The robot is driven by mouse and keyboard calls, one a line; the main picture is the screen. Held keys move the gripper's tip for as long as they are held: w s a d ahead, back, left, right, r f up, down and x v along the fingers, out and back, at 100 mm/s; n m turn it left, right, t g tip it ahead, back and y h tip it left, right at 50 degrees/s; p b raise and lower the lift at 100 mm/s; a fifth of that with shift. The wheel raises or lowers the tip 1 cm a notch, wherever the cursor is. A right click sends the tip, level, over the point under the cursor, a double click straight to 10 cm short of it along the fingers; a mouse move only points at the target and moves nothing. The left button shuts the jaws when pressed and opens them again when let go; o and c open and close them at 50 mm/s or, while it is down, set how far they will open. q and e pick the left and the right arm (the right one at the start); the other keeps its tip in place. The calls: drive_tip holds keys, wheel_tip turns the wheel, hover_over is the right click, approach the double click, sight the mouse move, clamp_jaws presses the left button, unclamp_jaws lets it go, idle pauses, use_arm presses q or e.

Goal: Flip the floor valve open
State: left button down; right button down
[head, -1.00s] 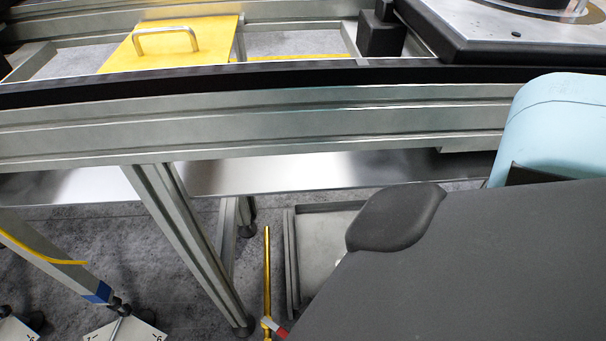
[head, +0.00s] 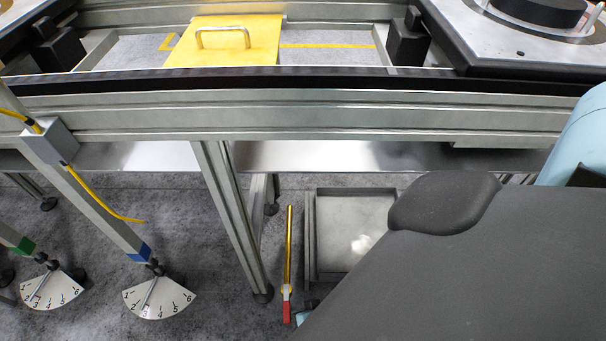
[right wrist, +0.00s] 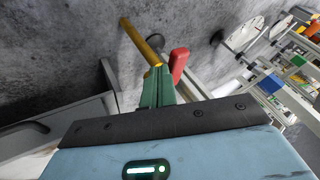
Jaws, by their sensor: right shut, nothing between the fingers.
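The floor valve shows in the head view as a thin yellow pipe (head: 288,245) with a red handle (head: 286,306) at its lower end. The handle points down the picture, roughly in line with the pipe. In the right wrist view, the yellow pipe (right wrist: 139,42) runs to the green fingers of my right gripper (right wrist: 160,72), and the red handle (right wrist: 179,63) stands just right of them. My right gripper is shut and empty. Whether its fingers touch the valve I cannot tell. In the head view my own dark body hides most of that arm. My left gripper is not in view.
A steel frame leg (head: 228,215) stands left of the valve. A grey tray (head: 350,235) lies on the floor to its right. Fan-shaped dials (head: 158,300) sit at the lower left. A frame beam (head: 330,115) crosses above. Bare floor lies between the leg and dials.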

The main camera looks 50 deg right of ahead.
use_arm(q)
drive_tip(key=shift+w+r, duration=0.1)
use_arm(e)
drive_tip(key=shift+w+a, duration=0.15)
drive_tip(key=shift+a, duration=0.25)
drive_tip(key=shift+w+a, duration=0.1)
drive_tip(key=shift+a, duration=0.15)
